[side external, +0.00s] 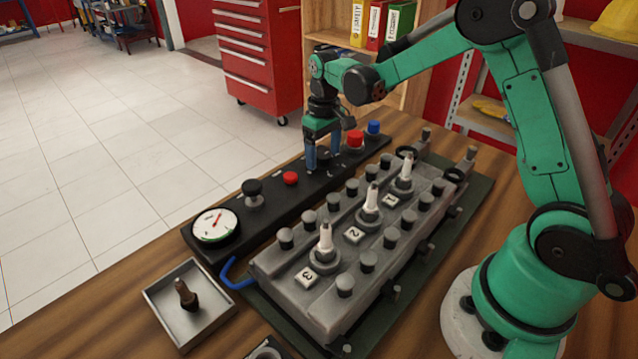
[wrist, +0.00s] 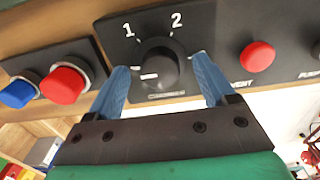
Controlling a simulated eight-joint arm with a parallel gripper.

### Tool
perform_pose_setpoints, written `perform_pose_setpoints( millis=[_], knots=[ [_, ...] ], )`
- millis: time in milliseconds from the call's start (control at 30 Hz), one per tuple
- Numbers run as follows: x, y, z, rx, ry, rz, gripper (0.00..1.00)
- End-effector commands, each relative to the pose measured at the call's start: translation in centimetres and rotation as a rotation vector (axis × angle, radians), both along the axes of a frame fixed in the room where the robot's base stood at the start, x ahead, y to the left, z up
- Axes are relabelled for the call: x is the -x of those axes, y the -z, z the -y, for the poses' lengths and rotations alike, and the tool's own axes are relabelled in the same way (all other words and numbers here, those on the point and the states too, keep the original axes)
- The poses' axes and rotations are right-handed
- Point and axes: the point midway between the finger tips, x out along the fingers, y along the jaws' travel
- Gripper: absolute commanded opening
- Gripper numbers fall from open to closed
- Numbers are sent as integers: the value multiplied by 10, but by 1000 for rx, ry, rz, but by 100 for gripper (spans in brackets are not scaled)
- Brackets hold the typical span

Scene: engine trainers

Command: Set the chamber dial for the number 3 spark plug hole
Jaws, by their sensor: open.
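The chamber dial (wrist: 160,62) is a round black knob on the black control panel. The numbers 1 and 2 show beside it; no 3 is visible, and my right finger covers part of that side. The knob's white mark points left in the wrist view. My gripper (wrist: 160,70) is open, with one blue finger on each side of the knob; I cannot tell whether they touch it. In the side view my gripper (side external: 322,161) is down at the panel and mostly hides the dial. The plug marked 3 (side external: 326,242) stands in the near end of the grey engine head.
The panel also carries a red button (side external: 290,178), a black knob (side external: 252,190), a gauge (side external: 215,225), and a red (side external: 355,139) and a blue button (side external: 373,127). A metal tray (side external: 160,290) holds a dark plug-like part (side external: 187,294). A blue hose (side external: 232,276) lies beside the head.

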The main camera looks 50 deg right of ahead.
Motion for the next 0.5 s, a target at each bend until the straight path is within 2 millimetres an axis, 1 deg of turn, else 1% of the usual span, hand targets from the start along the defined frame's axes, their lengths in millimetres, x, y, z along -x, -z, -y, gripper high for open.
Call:
perform_pose_setpoints(
  millis=[67,167,200,267,300,333,367,500],
  knots=[
    [0,0,0,0,0,0,77],
    [0,0,0,0,0,0,51],
    [0,0,0,0,0,0,40],
    [0,0,0,0,0,0,23],
    [0,0,0,0,0,0,11],
    [0,0,0,0,0,0,3],
    [0,0,0,0,0,0,0],
    [0,0,0,0,4,0,0]
  ],
)
